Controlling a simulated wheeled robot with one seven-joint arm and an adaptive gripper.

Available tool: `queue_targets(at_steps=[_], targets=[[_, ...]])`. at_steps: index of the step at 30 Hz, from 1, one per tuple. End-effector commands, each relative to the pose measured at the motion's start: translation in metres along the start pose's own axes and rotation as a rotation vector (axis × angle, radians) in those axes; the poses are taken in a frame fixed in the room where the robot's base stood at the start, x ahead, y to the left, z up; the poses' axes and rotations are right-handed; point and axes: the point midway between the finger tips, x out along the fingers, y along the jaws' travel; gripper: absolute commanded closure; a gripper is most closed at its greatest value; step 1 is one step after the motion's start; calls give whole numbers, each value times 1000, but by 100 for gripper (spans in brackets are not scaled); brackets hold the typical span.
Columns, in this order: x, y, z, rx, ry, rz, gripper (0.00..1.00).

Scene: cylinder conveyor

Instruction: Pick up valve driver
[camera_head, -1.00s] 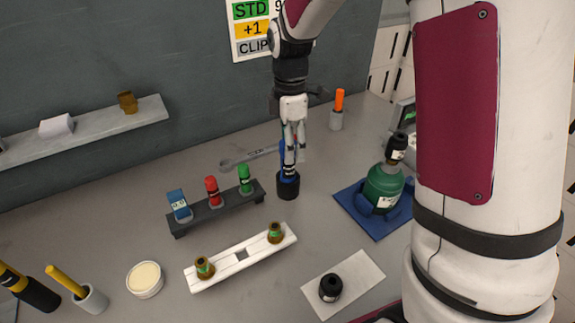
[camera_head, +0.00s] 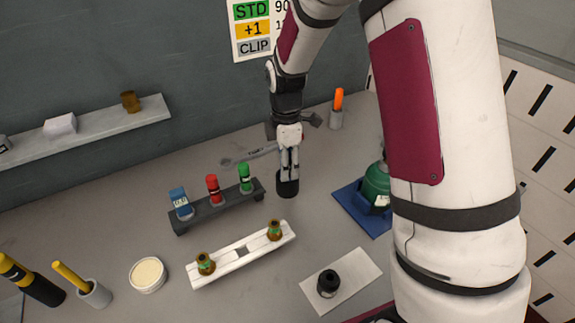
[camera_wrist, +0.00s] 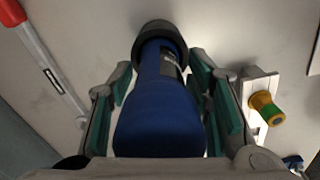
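The valve driver appears to be the tool with the thick blue handle (camera_wrist: 158,110), filling the middle of the wrist view. It stands upright in a round black holder (camera_head: 288,187), which is at the middle of the bench in the head view. My gripper (camera_head: 289,172) is lowered over it and hides most of the handle there. In the wrist view, my gripper's green-padded fingers (camera_wrist: 162,80) are open on either side of the handle. Narrow gaps seem to show between pads and handle.
A rack (camera_head: 217,209) with blue, red and green capped items stands left of the holder. A wrench (camera_head: 250,155) lies behind. A white rack (camera_head: 240,256) is in front, and a blue mat (camera_head: 352,207) with a green bottle (camera_head: 376,187) is at right. An orange-handled tool (camera_head: 339,99) stands behind right.

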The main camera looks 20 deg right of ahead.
Motion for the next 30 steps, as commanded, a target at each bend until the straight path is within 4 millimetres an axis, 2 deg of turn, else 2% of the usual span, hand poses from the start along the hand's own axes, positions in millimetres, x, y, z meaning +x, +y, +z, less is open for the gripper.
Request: queue_targets(at_steps=[1, 4, 5, 17, 20, 30], targets=[[0, 0, 0, 0, 0, 0, 73], [0, 0, 0, 0, 0, 0, 96], [0, 0, 0, 0, 0, 0, 100], [-5, 2, 0, 0, 0, 5, 100], [-15, 2, 0, 0, 1, 7, 100], [-74, 2, 0, 0, 1, 7, 100]])
